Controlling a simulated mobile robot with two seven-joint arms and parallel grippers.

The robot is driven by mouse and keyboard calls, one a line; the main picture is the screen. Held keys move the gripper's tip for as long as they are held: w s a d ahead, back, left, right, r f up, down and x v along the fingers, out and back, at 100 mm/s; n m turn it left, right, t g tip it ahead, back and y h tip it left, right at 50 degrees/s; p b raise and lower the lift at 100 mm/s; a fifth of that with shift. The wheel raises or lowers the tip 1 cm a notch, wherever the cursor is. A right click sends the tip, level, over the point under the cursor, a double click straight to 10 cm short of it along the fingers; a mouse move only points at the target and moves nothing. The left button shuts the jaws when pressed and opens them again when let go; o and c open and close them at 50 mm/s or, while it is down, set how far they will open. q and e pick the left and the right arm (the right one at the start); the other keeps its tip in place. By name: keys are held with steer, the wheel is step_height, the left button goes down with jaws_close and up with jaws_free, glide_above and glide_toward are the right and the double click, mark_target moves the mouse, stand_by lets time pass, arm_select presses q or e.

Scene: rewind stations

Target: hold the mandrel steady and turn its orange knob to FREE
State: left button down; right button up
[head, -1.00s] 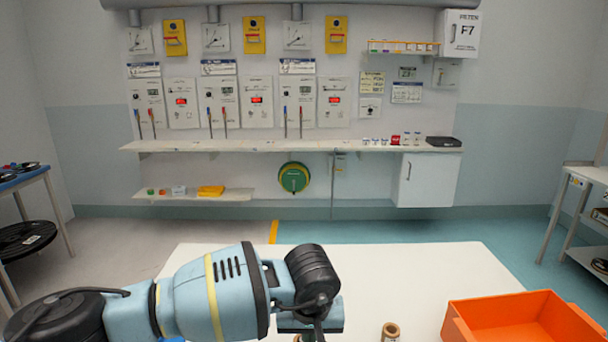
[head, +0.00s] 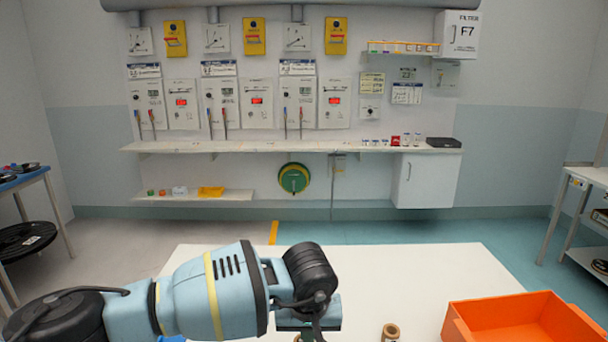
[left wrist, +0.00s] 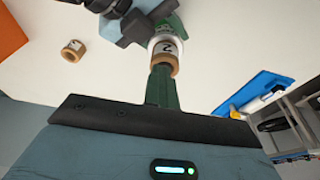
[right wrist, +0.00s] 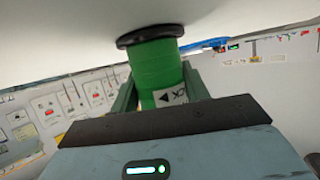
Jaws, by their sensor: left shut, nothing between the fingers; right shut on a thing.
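A green cylinder (right wrist: 157,68) with a black flange and a white arrow label, apparently the mandrel, sits between the fingers of my right gripper (right wrist: 155,88) in the right wrist view. My right gripper is shut on it. No orange knob shows in any view. My left gripper (left wrist: 163,72) is shut and empty. Its fingertips are close to a tan ring with a white part marked 2 (left wrist: 167,46); I cannot tell whether they touch. In the head view my left gripper is at the bottom, its fingertips mostly cut off.
A tan core (head: 390,332) stands on the white table (head: 420,275), left of an orange bin (head: 522,320). The core also shows in the left wrist view (left wrist: 73,50). The table behind these is clear. A shelf (head: 290,147) and panels line the far wall.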

arm_select(q)
steer(key=shift+w+a, duration=0.1)
steer(key=shift+a, duration=0.8)
steer(key=shift+s, duration=0.2)
stand_by(0.3)
steer(key=shift+s+a, duration=0.15)
steer(key=shift+s, duration=0.1)
steer(key=w+v, duration=0.1)
steer(key=v, duration=0.4)
steer(key=shift+w+r, duration=0.15)
steer(key=shift+r, duration=0.4)
step_height(320, 180, down, 6)
steer(key=d, duration=0.2)
steer(key=shift+d, duration=0.25)
stand_by(0.7)
